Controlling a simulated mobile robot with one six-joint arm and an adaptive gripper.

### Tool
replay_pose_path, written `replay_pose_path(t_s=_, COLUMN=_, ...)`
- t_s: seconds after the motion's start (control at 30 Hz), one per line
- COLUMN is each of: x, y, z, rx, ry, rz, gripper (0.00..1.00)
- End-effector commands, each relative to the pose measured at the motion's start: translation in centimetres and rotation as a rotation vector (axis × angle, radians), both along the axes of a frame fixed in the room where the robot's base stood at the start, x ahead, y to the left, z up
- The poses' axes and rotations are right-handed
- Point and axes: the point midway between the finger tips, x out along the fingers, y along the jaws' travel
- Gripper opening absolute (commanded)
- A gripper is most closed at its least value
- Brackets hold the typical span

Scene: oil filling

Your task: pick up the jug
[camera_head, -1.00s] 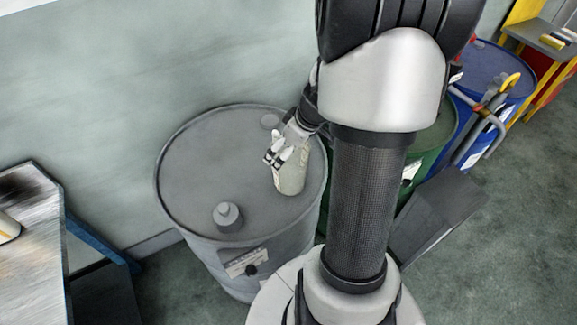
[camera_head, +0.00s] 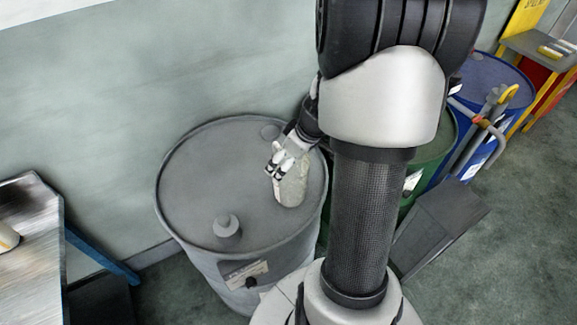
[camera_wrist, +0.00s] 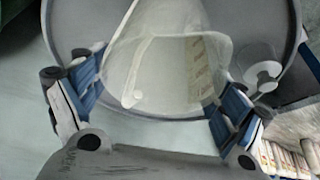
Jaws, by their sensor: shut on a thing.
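The jug (camera_head: 293,187) is pale and translucent and is at the right part of the grey drum's top in the head view. My gripper (camera_head: 276,160) is at its upper part, with the fingers against it. In the wrist view the jug (camera_wrist: 170,65) fills the middle, with printed markings on its right side. My gripper (camera_wrist: 157,95) has a blue-padded finger on each side of it and is shut on it. I cannot tell whether the jug's base touches the drum top.
The grey drum (camera_head: 195,175) has a small cap (camera_head: 226,226) near its front edge. A green drum (camera_head: 432,150) and a blue drum (camera_head: 490,75) stand to the right. A metal table (camera_head: 30,225) is at the left. A wall is behind.

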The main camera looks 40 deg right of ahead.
Motion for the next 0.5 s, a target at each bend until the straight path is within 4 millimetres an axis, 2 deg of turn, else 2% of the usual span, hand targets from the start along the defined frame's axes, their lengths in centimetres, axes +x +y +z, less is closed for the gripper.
replay_pose_path(t_s=0.17, x=0.1, y=0.0, z=1.6, rx=-0.002, ry=-0.003, rz=0.001, gripper=0.5)
replay_pose_path(t_s=0.27, x=0.1, y=-0.1, z=3.4, rx=-0.004, ry=-0.004, rz=0.001, gripper=0.5)
replay_pose_path(t_s=0.5, x=0.2, y=-0.1, z=10.4, rx=-0.007, ry=-0.007, rz=0.002, gripper=0.5)
